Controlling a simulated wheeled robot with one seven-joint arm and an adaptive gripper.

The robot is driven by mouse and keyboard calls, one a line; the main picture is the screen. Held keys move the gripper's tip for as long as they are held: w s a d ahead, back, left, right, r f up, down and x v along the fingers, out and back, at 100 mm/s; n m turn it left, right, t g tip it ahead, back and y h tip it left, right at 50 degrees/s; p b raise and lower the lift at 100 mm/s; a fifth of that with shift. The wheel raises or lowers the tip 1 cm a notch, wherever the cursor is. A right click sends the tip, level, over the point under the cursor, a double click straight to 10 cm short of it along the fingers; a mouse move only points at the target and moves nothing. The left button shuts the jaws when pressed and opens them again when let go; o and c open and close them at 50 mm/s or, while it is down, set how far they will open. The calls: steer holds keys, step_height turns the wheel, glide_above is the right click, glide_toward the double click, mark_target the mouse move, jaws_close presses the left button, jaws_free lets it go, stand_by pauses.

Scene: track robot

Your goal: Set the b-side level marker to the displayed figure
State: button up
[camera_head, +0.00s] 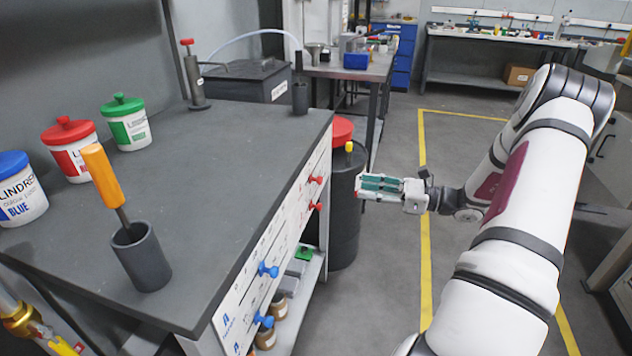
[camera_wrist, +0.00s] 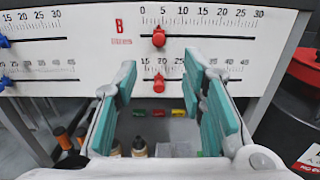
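The b-side panel (camera_wrist: 215,58) faces me in the wrist view, with a red "B" and two slotted scales. Its upper red marker (camera_wrist: 158,37) stands near 5 on the scale marked 0 to 30. In the head view the red markers (camera_head: 317,180) stick out of the bench front. My gripper (camera_wrist: 165,88) is open and empty, its teal-padded fingers apart, below and either side of the lower marker. In the head view my gripper (camera_head: 363,186) is right of the markers. I cannot make out a displayed figure.
Blue markers (camera_head: 268,270) stand on the nearer panel. A dark drum (camera_head: 345,215) with a red lid is close to my gripper, behind the bench's far corner. The bench top (camera_head: 220,165) carries paint tubs and an orange-handled tool in a cup.

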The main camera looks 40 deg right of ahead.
mark_target(322, 180)
steer(key=b+x, duration=0.2)
steer(key=x, duration=1)
steer(key=shift+w+a, duration=0.25)
steer(key=shift+a, duration=0.05)
jaws_close()
